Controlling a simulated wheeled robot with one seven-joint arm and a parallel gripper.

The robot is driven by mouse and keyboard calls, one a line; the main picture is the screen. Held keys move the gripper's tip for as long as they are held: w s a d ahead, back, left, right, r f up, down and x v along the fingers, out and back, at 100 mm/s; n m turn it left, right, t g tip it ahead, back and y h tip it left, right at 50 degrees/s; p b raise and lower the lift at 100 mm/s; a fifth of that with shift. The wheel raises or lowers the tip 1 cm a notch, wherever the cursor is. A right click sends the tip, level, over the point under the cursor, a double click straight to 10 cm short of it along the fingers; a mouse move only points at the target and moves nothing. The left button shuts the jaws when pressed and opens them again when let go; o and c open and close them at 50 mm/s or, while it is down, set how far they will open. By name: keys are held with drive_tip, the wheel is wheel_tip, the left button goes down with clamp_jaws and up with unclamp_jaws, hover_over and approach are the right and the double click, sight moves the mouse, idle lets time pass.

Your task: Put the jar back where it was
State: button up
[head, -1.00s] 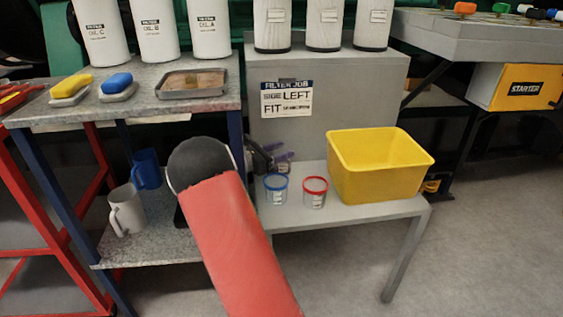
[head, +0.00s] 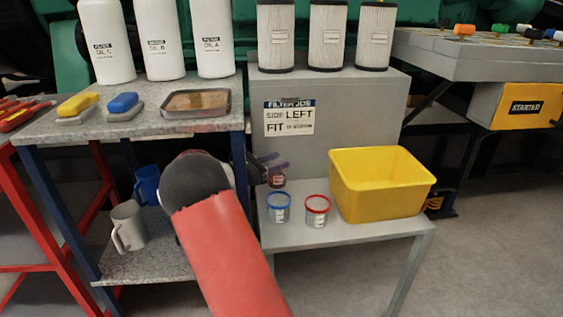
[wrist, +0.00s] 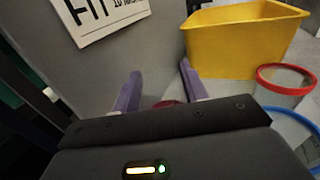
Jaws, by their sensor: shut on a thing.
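My gripper (head: 276,166), with purple fingers, is shut on a small jar (head: 277,180) behind the blue-rimmed jar, by the grey cabinet's front. Only a little of the held jar shows, dark red; in the wrist view a red sliver of it (wrist: 168,103) appears between the fingers (wrist: 160,92). I cannot tell whether it touches the low bench (head: 345,233). A clear jar with a blue rim (head: 278,208) and one with a red rim (head: 317,211) stand upright on the bench; the red-rimmed one also shows in the wrist view (wrist: 284,82).
A yellow bin (head: 382,187) stands right of the jars. The grey cabinet (head: 365,115) with a filter job sign (head: 289,117) rises behind. The left workbench (head: 150,130) carries a tray (head: 196,104) and sponges; mugs (head: 128,226) stand on its lower shelf. The bench's front strip is clear.

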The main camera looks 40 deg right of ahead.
drive_tip(key=w+a, duration=0.2)
drive_tip(key=a, duration=1.3)
drive_tip(key=shift+w+p, duration=0.2)
drive_tip(key=shift+p, duration=0.2)
drive_tip(key=shift+a, duration=0.15)
idle(0.8)
